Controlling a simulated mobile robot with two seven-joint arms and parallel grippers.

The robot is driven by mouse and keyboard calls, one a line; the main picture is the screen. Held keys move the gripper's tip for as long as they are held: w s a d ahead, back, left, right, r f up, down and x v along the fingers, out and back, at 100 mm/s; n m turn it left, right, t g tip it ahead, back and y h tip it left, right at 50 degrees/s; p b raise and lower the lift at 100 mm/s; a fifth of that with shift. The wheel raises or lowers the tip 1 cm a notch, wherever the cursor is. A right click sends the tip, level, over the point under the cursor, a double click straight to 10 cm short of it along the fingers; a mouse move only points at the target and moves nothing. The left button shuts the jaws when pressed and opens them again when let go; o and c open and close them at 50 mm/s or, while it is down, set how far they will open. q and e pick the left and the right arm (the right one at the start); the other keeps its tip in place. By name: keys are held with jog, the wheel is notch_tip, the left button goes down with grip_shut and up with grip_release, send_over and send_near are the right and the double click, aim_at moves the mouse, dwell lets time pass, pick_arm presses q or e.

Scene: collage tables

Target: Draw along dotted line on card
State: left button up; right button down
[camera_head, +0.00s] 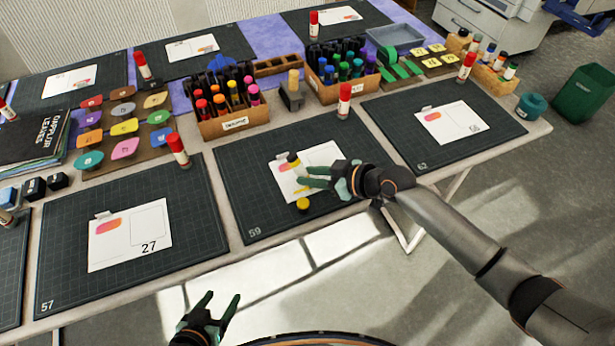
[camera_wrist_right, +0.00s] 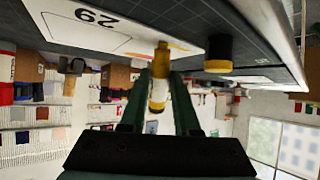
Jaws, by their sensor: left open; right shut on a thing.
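My right gripper (camera_head: 305,177) is shut on a yellow marker (camera_head: 294,160) with a whitish band, over the white card (camera_head: 325,154) on the dark mat marked 59 (camera_head: 240,200). In the right wrist view the marker (camera_wrist_right: 158,78) sits between the fingertips, its far end at the card (camera_wrist_right: 75,28). A yellow stroke shows on the card beside it. The dotted line cannot be made out. A yellow and black cap (camera_head: 303,205) stands on the mat near the card's front edge; it also shows in the wrist view (camera_wrist_right: 218,52). My left gripper (camera_head: 221,300) is open and empty, in front of the table.
A marker crate (camera_head: 235,122) and a second one (camera_head: 340,80) stand behind the mat. A red-capped glue stick (camera_head: 344,101) stands at its back edge, another (camera_head: 178,150) to its left. Neighbouring mats hold cards (camera_head: 130,235), (camera_head: 450,121).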

jog(key=shift+w+d, duration=0.15)
jog(key=shift+d, duration=0.2)
jog(key=shift+w+d+b, duration=0.2)
jog(key=shift+d+b, duration=0.25)
jog(key=shift+b, duration=0.1)
notch_tip(320, 180, up, 7)
jog(key=p, duration=0.6)
dwell(0.4)
